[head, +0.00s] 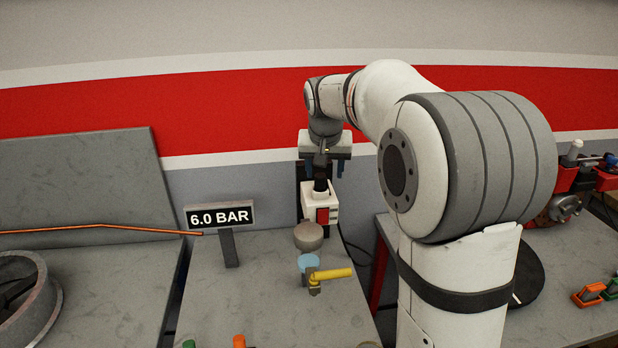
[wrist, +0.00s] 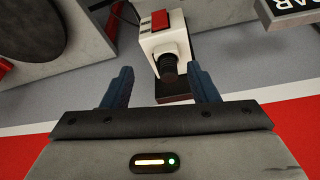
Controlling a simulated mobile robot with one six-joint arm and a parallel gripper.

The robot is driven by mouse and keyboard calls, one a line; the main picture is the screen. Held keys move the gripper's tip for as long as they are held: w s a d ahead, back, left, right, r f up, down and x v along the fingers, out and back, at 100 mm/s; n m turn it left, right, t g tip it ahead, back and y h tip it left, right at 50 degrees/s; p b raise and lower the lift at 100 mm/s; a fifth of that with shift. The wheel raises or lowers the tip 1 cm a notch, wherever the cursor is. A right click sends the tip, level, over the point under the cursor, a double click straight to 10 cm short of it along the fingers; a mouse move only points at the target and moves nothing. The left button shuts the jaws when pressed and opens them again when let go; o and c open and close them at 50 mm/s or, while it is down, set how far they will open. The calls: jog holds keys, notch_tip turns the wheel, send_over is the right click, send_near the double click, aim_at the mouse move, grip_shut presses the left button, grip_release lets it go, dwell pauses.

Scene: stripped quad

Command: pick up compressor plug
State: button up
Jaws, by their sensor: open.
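The compressor plug appears to be the black ribbed cylindrical piece (wrist: 168,70) on the end of a white box with a red switch (wrist: 160,38) in the wrist view. In the head view the black piece (head: 320,187) sits at the top of the same white box (head: 335,205), partly hidden below my gripper. My gripper (head: 323,170) is open and empty. In the wrist view its two blue fingers (wrist: 161,72) stand on either side of the black piece, with gaps on both sides. I cannot tell how far the fingertips are from it in depth.
A "6.0 BAR" sign (head: 220,216) stands left of the box. A round grey knob (head: 308,236) and a yellow-handled valve (head: 328,275) are in front on the grey bench (head: 250,310). A grey panel (head: 80,180) leans at left.

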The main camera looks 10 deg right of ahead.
send_over(320, 175)
jog(key=s+a, duration=0.1)
jog(key=s, duration=0.1)
jog(key=shift+m, duration=0.3)
jog(key=x, duration=0.2)
jog(key=p+x, duration=0.1)
jog(key=x, duration=0.5)
jog(key=shift+s+d+f+p, duration=0.2)
jog(key=shift+d+f+p, duration=0.1)
jog(key=shift+p, duration=0.1)
jog(key=shift+c, duration=0.4)
